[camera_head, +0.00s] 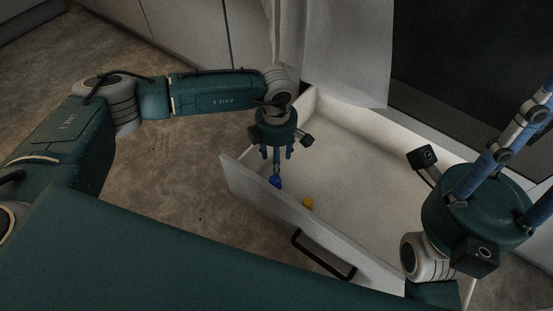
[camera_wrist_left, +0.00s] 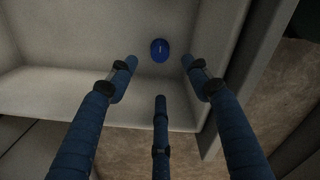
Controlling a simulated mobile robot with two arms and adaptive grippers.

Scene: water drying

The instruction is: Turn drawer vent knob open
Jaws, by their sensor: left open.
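An open white drawer (camera_head: 373,150) holds a blue round knob (camera_head: 275,182) on the inner side of its front panel, near the left end. A yellow knob (camera_head: 308,203) sits to its right on the same panel. My left gripper (camera_head: 277,164) is over the drawer's left end, fingers pointing down just above the blue knob. In the left wrist view the left gripper (camera_wrist_left: 158,80) is open, its fingers spread, with the blue knob (camera_wrist_left: 159,50) beyond them and apart. My right gripper (camera_head: 535,150) is at the right, fingers pointing up; its tips are cut off.
A black bar handle (camera_head: 322,258) is on the drawer's outer front. A pale hanging panel or cloth (camera_head: 335,45) is behind the drawer, beside a dark opening (camera_head: 470,70). Bare brown floor (camera_head: 190,180) lies left of the drawer. The drawer's middle is clear.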

